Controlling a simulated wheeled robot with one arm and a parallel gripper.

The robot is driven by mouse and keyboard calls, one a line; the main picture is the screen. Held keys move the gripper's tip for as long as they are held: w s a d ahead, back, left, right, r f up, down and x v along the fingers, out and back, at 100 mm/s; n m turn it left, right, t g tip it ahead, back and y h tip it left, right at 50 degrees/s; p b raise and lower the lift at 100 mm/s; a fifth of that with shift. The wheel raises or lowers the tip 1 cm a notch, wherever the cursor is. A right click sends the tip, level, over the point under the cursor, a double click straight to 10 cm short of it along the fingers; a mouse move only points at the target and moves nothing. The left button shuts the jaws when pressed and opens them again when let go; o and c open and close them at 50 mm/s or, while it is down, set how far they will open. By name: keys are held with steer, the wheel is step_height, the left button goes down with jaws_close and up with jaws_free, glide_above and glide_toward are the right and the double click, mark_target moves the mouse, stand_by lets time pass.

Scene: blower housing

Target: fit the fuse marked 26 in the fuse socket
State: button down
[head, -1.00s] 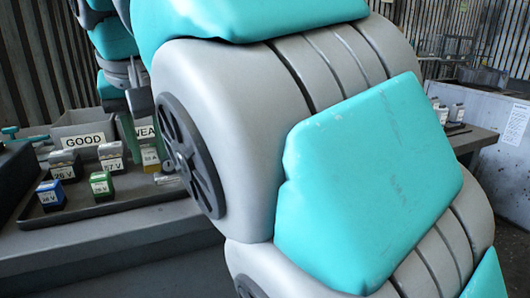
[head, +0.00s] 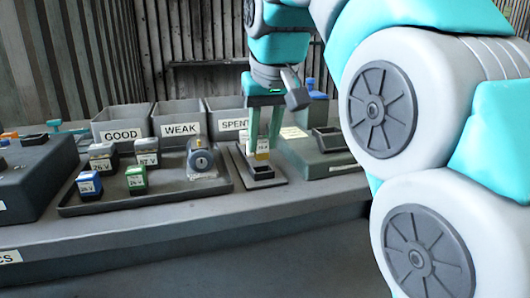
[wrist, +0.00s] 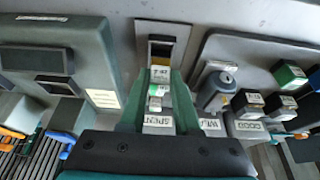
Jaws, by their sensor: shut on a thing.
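My gripper (head: 264,150) points down with its green fingers shut on a small fuse with a yellow part and a white label (head: 262,146). The number on it is too small to read surely in the head view. In the wrist view my gripper (wrist: 157,95) holds it between the fingers, its label (wrist: 160,72) facing up. The fuse socket (head: 262,174) is a dark block on a grey plate, just below and in front of the fuse. Its dark opening shows in the wrist view (wrist: 160,42). I cannot tell whether fuse and socket touch.
A dark tray (head: 170,201) left of the socket holds a blue fuse (head: 89,185), a green fuse (head: 136,180), other fuses and a grey cylinder (head: 200,158). Bins marked GOOD (head: 121,134), WEAK (head: 180,130) and SPENT (head: 233,125) stand behind. A grey-green unit (head: 320,160) is at right.

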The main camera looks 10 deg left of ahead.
mark_target(263, 155)
steer(key=shift+f, duration=1.75)
steer(key=c, duration=0.6)
jaws_free()
steer(key=shift+r, duration=0.1)
